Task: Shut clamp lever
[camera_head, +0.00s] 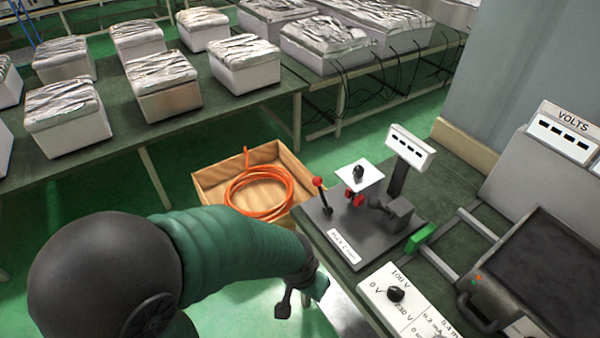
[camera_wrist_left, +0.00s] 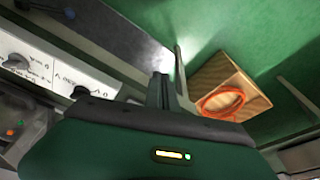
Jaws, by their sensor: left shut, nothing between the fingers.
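A dark fixture (camera_head: 339,229) sits on the near end of the green bench. On it stands an upright lever with a red ball knob (camera_head: 317,182). Beside it are a white square plate with a black knob (camera_head: 358,171), red parts below the plate, and a dark grey block with a black handle (camera_head: 379,204). Which part is the clamp lever is not certain. My left gripper (camera_head: 283,309) is low beside the bench's left edge, apart from the fixture and partly hidden by my arm. Its fingers show shut and empty in the left wrist view (camera_wrist_left: 161,88). My right gripper is not in view.
A control panel with a dial (camera_head: 395,294) and a VOLTS meter (camera_head: 565,133) are on the bench. A wooden crate (camera_head: 209,181) with an orange coil (camera_head: 259,197) stands beyond the bench's left edge. Boxes line a table behind. Green floor is open at left.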

